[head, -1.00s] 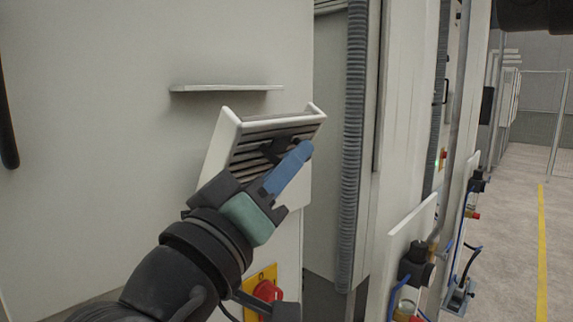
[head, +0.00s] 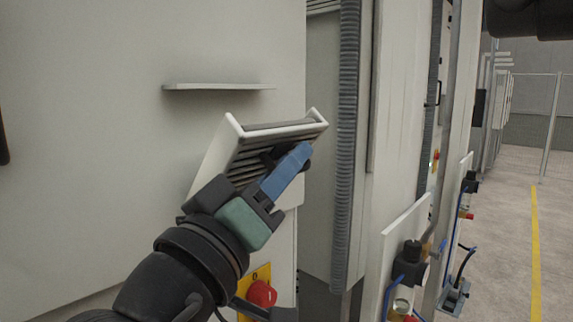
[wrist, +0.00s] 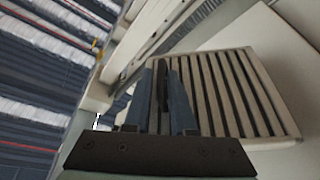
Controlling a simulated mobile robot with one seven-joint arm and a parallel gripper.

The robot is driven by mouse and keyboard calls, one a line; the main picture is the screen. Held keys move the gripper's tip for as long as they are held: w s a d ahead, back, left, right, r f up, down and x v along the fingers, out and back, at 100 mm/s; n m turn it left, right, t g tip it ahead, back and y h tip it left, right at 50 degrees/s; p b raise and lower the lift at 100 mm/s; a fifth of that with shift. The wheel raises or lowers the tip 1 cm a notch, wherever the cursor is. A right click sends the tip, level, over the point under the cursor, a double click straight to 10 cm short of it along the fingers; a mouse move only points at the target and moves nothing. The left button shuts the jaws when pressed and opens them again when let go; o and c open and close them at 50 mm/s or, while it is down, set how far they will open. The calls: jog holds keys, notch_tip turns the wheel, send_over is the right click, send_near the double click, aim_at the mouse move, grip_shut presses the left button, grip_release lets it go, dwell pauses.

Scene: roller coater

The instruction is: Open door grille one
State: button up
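Door grille one (head: 245,166) is a pale framed, slatted flap on the white cabinet front, tilted outward at its top. Its slats (wrist: 225,90) fill the middle right of the wrist view. A small dark handle-like piece (head: 268,157) sits on the slats, partly hidden by my blue fingers. My gripper (head: 297,156) reaches up from the lower left to the grille's right half. In the wrist view the two fingers (wrist: 167,95) are close together with a narrow dark piece between them, and appear shut on it.
A thin white ledge (head: 219,87) juts out above the grille. A red knob on a yellow plate (head: 262,293) lies below my wrist. A ribbed grey hose (head: 345,150) runs vertically just right of the grille. Open floor (head: 505,230) lies at the right.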

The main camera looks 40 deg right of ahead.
jog(key=b+v, duration=0.4)
jog(key=v, duration=0.9)
jog(key=shift+c, duration=0.3)
